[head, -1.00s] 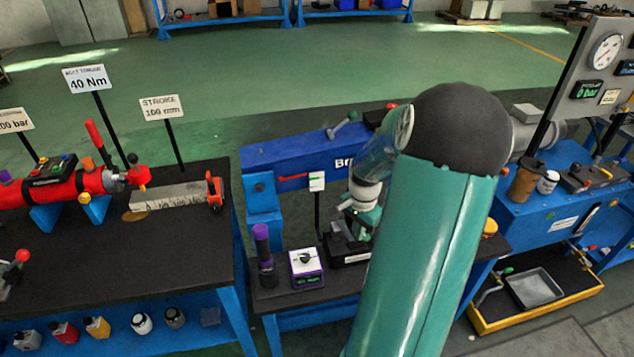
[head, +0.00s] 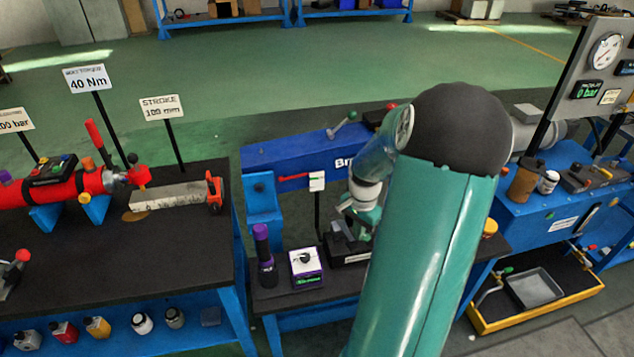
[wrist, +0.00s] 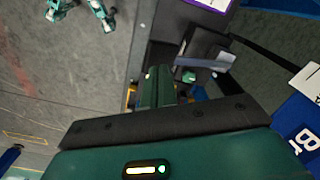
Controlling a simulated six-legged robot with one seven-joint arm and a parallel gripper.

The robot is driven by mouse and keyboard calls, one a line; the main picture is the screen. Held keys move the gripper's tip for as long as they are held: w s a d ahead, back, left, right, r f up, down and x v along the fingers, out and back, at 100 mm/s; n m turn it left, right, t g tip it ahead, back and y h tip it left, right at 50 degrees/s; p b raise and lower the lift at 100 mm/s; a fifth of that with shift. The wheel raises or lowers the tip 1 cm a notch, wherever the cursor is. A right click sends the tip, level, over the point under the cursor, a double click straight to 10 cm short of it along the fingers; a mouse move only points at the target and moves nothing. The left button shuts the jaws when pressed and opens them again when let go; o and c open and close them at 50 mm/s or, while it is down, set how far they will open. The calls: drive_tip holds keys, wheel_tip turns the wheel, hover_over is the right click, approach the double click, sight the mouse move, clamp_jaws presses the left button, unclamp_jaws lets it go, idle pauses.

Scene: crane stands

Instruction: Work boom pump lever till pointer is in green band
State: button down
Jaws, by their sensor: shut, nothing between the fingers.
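In the head view, a blue boom (head: 310,150) lettered "Br" lies behind the middle bench, partly hidden by my arm. A grey lever with a green knob (head: 352,116) stands out from its top. My gripper (head: 360,214) is low over the bench, just above a black device with a grey top (head: 346,247). In the wrist view, the fingers of my gripper (wrist: 159,75) are shut and empty, with a grey block (wrist: 207,52) and a small green part (wrist: 188,75) just beyond them. I cannot make out the pump lever, pointer or green band with certainty.
A purple-topped cylinder (head: 264,252) and a small purple-edged dial box (head: 306,267) stand left of the device. A panel at right carries a round gauge (head: 606,50) and a green "0 bar" display (head: 588,89). A black-topped bench (head: 150,265) is at left.

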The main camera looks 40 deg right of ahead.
drive_tip(key=shift+f, duration=0.1)
drive_tip(key=shift+f, duration=4.65)
drive_tip(key=shift+r, duration=4.8)
drive_tip(key=shift+f, duration=0.1)
